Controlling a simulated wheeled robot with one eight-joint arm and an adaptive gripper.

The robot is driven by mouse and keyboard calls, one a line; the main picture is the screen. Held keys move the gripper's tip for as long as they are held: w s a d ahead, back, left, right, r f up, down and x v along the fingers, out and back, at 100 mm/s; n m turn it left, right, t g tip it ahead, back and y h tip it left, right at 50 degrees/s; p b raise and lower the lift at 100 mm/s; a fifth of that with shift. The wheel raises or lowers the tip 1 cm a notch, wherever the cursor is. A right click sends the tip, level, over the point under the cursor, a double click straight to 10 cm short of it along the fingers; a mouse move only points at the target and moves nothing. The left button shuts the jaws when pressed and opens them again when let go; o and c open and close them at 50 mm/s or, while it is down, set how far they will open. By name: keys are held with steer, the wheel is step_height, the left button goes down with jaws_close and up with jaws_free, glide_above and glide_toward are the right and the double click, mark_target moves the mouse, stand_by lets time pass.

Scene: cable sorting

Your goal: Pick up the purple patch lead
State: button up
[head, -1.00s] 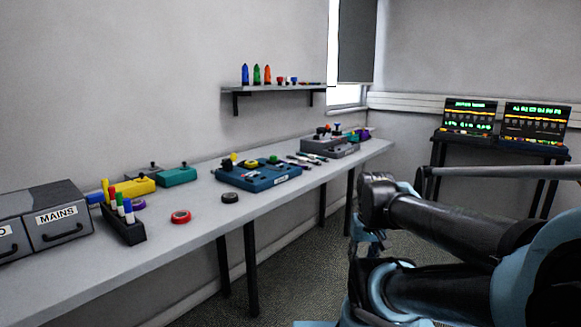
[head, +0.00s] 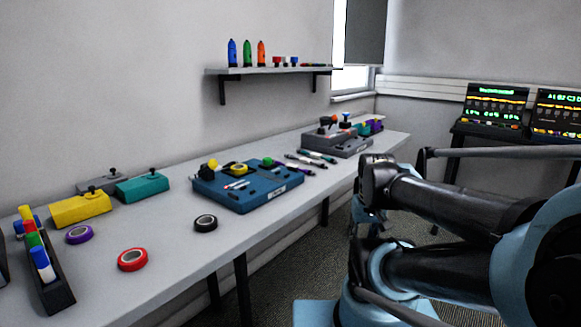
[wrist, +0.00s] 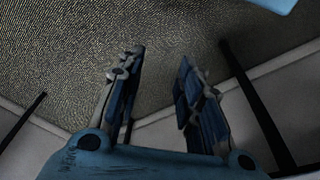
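I cannot pick out a purple patch lead for certain. Several thin lead-like items (head: 312,160) lie on the bench between the blue case and the grey case, too small to tell their colours well; one end looks purplish. My gripper (wrist: 158,75) is open and empty in the wrist view, its two fingers apart over the carpet. In the head view it hangs below my folded arm, off the front of the bench, partly hidden by the arm.
The long bench (head: 170,235) holds a blue case (head: 270,195), a grey case (head: 345,148), yellow (head: 80,209) and teal (head: 143,188) boxes, purple (head: 80,234), red (head: 133,260) and black (head: 206,223) tape rolls, and a marker rack (head: 57,290). A shelf (head: 270,71) hangs above.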

steer(key=shift+o, duration=0.6)
steer(key=shift+w+d, duration=0.1)
steer(key=shift+w, duration=0.05)
steer(key=shift+o, duration=1)
steer(key=shift+s+r, duration=0.2)
steer(key=shift+r, duration=0.05)
step_height(320, 180, up, 28)
steer(key=n+g, duration=0.2)
steer(key=n, duration=0.8)
glide_above(291, 164)
step_height(291, 164, down, 16)
steer(key=shift+s, duration=0.15)
steer(key=shift+c, duration=0.6)
